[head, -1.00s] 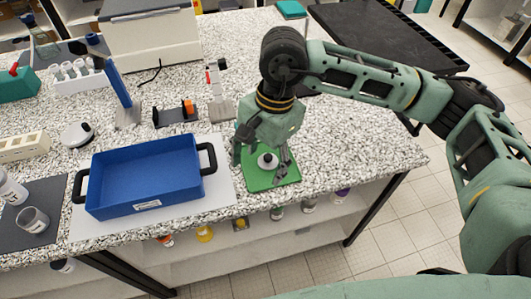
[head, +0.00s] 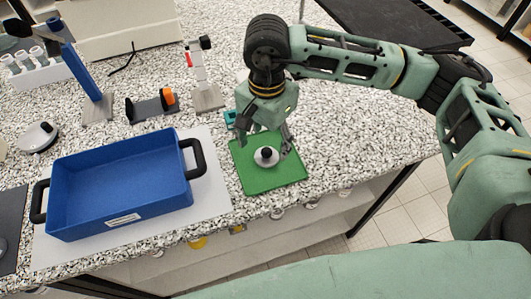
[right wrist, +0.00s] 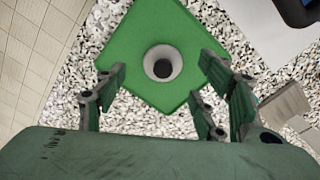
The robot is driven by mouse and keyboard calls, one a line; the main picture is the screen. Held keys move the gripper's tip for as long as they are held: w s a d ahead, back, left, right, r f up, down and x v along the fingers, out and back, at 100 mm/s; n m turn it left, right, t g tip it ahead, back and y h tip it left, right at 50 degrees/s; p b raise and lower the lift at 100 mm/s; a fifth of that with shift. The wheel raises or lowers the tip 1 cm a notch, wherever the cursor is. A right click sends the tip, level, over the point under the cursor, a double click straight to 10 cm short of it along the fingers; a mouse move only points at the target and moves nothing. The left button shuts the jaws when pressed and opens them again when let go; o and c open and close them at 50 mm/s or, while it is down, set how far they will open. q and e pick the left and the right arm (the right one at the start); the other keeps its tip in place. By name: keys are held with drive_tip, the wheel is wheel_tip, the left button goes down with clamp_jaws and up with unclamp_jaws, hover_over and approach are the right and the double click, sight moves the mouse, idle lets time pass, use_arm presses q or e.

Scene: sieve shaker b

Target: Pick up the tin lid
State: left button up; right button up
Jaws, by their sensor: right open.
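The tin lid (head: 266,156), a small pale round lid with a black knob, lies on a green mat (head: 250,180) on the speckled bench. In the right wrist view the lid (right wrist: 163,63) sits on the green mat (right wrist: 150,20), ahead of and between the open fingers. My right gripper (head: 264,140) is open and empty above the mat, its fingers at the far side of the lid. The wrist view shows its fingers (right wrist: 168,95) spread apart, not touching the lid. My left gripper is not in view.
A blue tray (head: 120,170) with black handles stands on a pale sheet (head: 215,195) left of the mat. Behind stand a small black-and-orange device (head: 150,106) and a grey-and-red stand (head: 203,85). The bench right of the mat is clear.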

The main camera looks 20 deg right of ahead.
sight(268, 152)
drive_tip(key=shift+s+d+f, duration=0.1)
drive_tip(key=shift+s+f, duration=0.05)
drive_tip(key=shift+f, duration=0.25)
drive_tip(key=f, duration=0.1)
drive_tip(key=f+p, duration=0.2)
drive_tip(key=shift+w+d+f, duration=0.15)
drive_tip(key=shift+w+f, duration=0.2)
drive_tip(key=shift+f, duration=0.6)
drive_tip(key=c, duration=0.9)
